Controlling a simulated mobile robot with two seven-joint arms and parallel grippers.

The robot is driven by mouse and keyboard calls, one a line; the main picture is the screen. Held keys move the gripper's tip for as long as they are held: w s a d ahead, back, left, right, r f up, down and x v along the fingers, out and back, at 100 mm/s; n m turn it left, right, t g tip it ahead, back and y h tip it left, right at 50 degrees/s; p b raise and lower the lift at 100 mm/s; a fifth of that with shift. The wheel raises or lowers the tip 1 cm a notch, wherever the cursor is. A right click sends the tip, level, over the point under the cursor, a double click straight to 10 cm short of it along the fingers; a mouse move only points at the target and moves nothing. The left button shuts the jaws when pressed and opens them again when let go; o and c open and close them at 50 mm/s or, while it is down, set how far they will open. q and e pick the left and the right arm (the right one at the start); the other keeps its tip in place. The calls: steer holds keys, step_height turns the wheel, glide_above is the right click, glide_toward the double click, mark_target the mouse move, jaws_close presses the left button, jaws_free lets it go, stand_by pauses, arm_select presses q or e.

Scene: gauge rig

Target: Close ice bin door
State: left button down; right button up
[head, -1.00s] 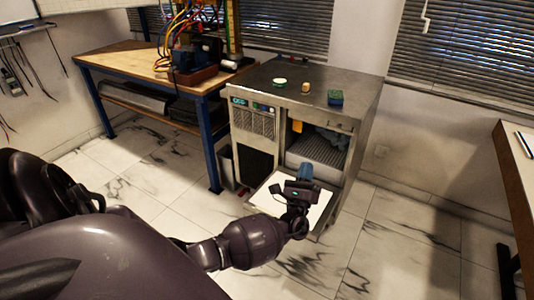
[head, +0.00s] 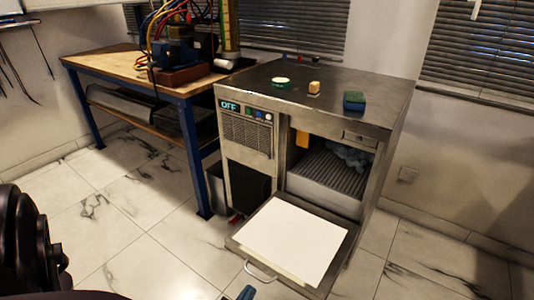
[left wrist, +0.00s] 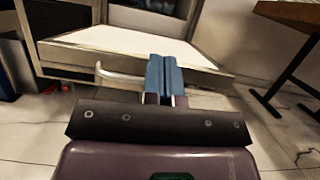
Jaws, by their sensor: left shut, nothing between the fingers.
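The ice bin door (head: 290,240) hangs open, folded down in front of the steel ice machine (head: 232,170), with its white inner panel facing up. Its bar handle (head: 261,273) is on the near front edge. In the left wrist view the door (left wrist: 140,45) lies ahead, with the handle (left wrist: 112,76) left of my fingers. My left gripper (left wrist: 164,62) is shut and empty, its blue fingers at the door's front edge; I cannot tell if they touch it. In the head view only a blue tip of it (head: 246,293) shows at the bottom edge. My right gripper is not in view.
The open bin (head: 325,175) holds a ridged grey surface and bluish contents. A blue-legged workbench (head: 125,70) stands left. Tiled floor in front is clear.

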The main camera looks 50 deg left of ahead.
arm_select(q)
steer(key=s+f+g+b, duration=0.2)
steer(key=s+f+b, duration=0.2)
steer(key=s+f, duration=0.55)
steer(key=b, duration=0.2)
glide_toward(258, 279)
steer(key=w+a+f, duration=0.1)
steer(key=w+f, duration=0.3)
steer(key=shift+m+h, duration=0.3)
steer(key=shift+h, duration=0.1)
steer(key=shift+w+a+r, duration=0.3)
steer(key=shift+w+r, duration=0.45)
steer(key=shift+r, duration=0.15)
steer(key=shift+w+a+r, duration=0.25)
steer(key=shift+w+r, duration=0.5)
steer(key=shift+r, duration=0.15)
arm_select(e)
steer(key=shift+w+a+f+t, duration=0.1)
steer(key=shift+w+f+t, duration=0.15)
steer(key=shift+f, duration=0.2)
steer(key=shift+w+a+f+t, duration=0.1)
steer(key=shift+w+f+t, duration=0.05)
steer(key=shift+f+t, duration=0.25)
arm_select(q)
steer(key=shift+r+p, duration=0.15)
steer(key=shift+p, duration=0.15)
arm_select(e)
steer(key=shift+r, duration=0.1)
